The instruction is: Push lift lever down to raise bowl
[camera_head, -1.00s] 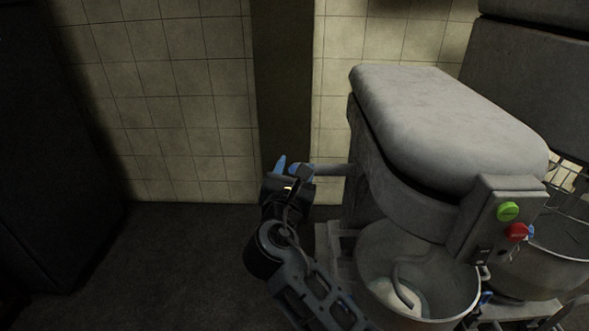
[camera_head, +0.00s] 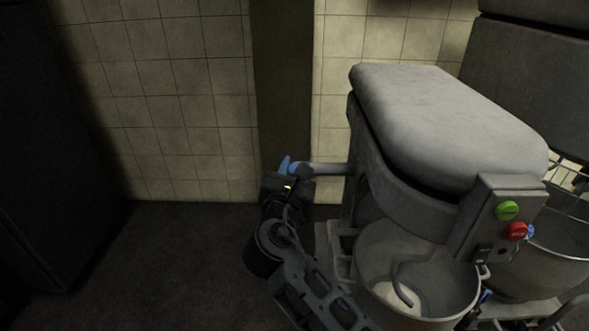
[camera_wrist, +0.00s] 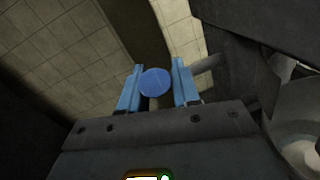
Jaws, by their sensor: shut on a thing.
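The lift lever (camera_head: 325,168) is a grey rod sticking out level to the left from the side of the mixer (camera_head: 440,125). Its round blue knob (camera_wrist: 155,82) is between the two blue fingers in the wrist view. My gripper (camera_head: 290,168) is shut on the lever at this knob end; the knob sits nearer the left finger. The metal bowl (camera_head: 365,255) is below the mixer head, with a pale lump (camera_head: 398,293) inside. The hook (camera_head: 400,275) reaches down into the bowl.
A green button (camera_head: 507,211) and a red button (camera_head: 516,231) are on the mixer's front. A second bowl (camera_head: 560,245) and machine stand at the right. A tiled wall with a dark pillar (camera_head: 282,90) is behind.

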